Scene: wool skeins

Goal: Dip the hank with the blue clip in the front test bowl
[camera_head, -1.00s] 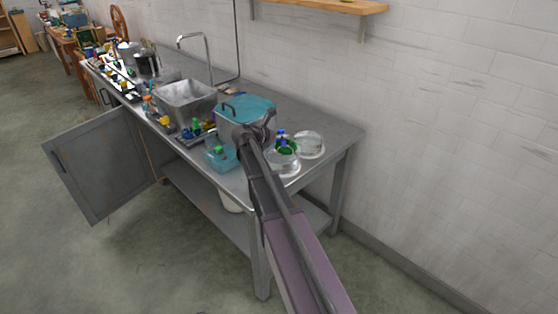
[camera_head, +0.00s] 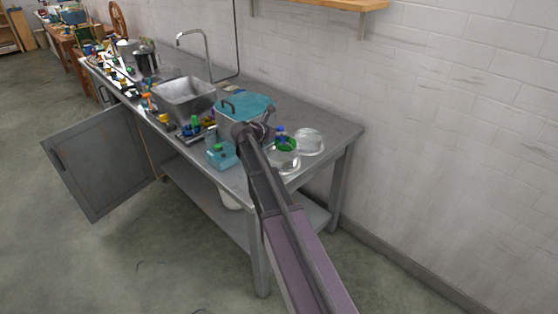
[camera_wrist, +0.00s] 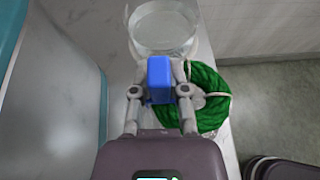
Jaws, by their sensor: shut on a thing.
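The green hank (camera_head: 287,145) hangs at the front test bowl (camera_head: 285,163), a clear glass bowl near the bench's right end. Its blue clip (camera_head: 281,129) is on top. In the wrist view my gripper (camera_wrist: 160,88) is shut on the blue clip (camera_wrist: 159,78), and the green hank (camera_wrist: 205,88) spreads below and to the right as a ring with pale ties. The hank hides most of the front bowl there. In the head view the hank overlaps the bowl's far rim; I cannot tell whether it touches the water.
A second glass bowl (camera_head: 310,146) stands just behind, towards the wall. A large teal-topped pot (camera_head: 246,106) stands close on the left. A small teal container (camera_head: 221,156) is near the front edge. A steel sink (camera_head: 186,97) lies farther left. The bench's right end is clear.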

